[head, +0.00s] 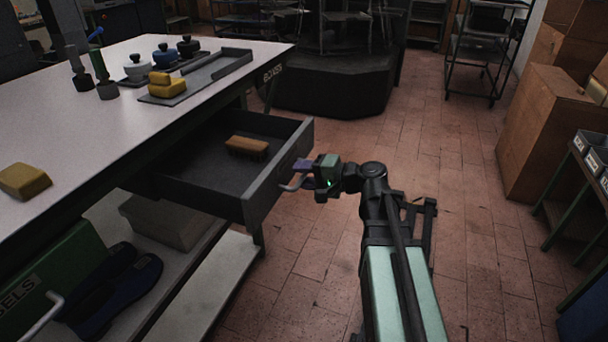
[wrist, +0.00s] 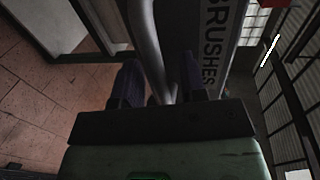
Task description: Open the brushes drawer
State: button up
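The brushes drawer (head: 200,203) is a dark grey drawer pulled well out from under the white-topped workbench. A wooden brush (head: 247,146) lies inside it. In the wrist view the drawer front (wrist: 215,40) carries the label "BRUSHES". Its metal bar handle (head: 292,185) also shows in the wrist view (wrist: 150,45). My gripper (head: 303,172) is at the handle, just outside the drawer front. In the wrist view my gripper's dark fingers (wrist: 164,82) stand apart on either side of the bar, with a gap visible at the right finger.
The workbench (head: 130,115) bears a tray with a yellow block, several knobbed tools and another yellow block (head: 25,181). Slippers and a green box lie on the shelf below. Cardboard boxes (head: 545,125) stand at the right. The tiled floor (head: 440,150) beyond my arm is clear.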

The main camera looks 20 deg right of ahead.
jog(key=p+v, duration=0.2)
jog(key=v, duration=0.8)
jog(key=shift+s+d, duration=0.25)
jog(key=shift+d, duration=0.05)
